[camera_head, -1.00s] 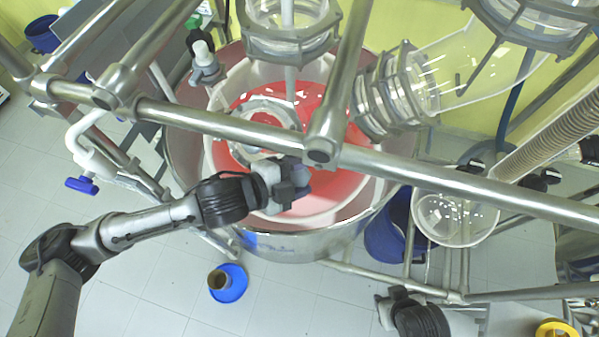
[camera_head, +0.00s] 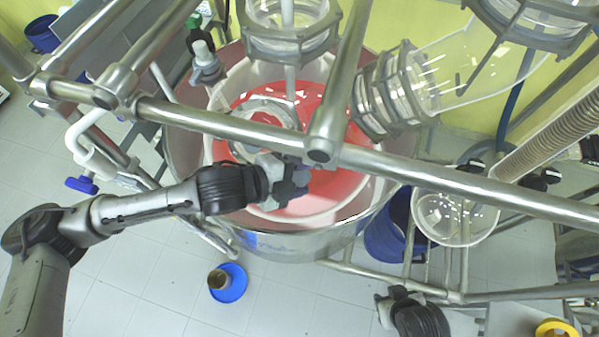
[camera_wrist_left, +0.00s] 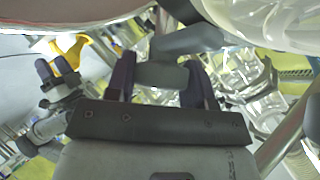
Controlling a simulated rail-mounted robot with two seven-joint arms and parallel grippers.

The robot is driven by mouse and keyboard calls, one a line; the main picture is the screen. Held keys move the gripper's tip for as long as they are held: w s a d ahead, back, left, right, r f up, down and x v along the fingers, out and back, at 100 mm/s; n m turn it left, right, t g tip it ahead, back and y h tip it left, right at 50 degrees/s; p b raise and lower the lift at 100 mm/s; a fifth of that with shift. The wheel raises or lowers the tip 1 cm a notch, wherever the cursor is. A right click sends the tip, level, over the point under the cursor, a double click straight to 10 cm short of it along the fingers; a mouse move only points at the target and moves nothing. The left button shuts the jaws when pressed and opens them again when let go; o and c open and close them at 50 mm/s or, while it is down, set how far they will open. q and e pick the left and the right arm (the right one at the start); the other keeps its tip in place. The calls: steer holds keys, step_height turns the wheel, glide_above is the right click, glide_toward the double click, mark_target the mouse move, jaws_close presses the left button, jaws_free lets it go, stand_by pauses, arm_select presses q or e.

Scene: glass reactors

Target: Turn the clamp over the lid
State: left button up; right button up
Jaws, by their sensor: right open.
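The round clear lid (camera_head: 262,108) sits on the reactor vessel, partly hidden behind a steel rail. My left gripper (camera_head: 302,178) is over the vessel's front part, below the rail and to the right of the lid's near edge. In the left wrist view, the left gripper's dark fingers (camera_wrist_left: 162,82) stand apart on either side of a grey piece that looks like the clamp (camera_wrist_left: 165,74). The piece seems to fill the gap, but I cannot tell whether the fingers grip it. My right gripper (camera_head: 383,308) is open and empty at the lower right, away from the vessel.
A thick steel rail (camera_head: 420,172) crosses above the vessel, with an upright bar (camera_head: 340,85) joining it. Glass necks (camera_head: 292,30) and a glass tube (camera_head: 470,65) crowd the far side. A blue dish (camera_head: 229,284) lies on the floor, which is open at lower left.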

arm_select(q)
steer(key=o, duration=0.5)
steer(key=shift+a+r, duration=0.1)
steer(key=shift+a, duration=0.05)
steer(key=b+v, duration=0.3)
steer(key=v, duration=1)
steer(key=shift+s+a+r+b, duration=0.15)
steer(key=shift+s+b, duration=0.05)
steer(key=shift+b, duration=0.2)
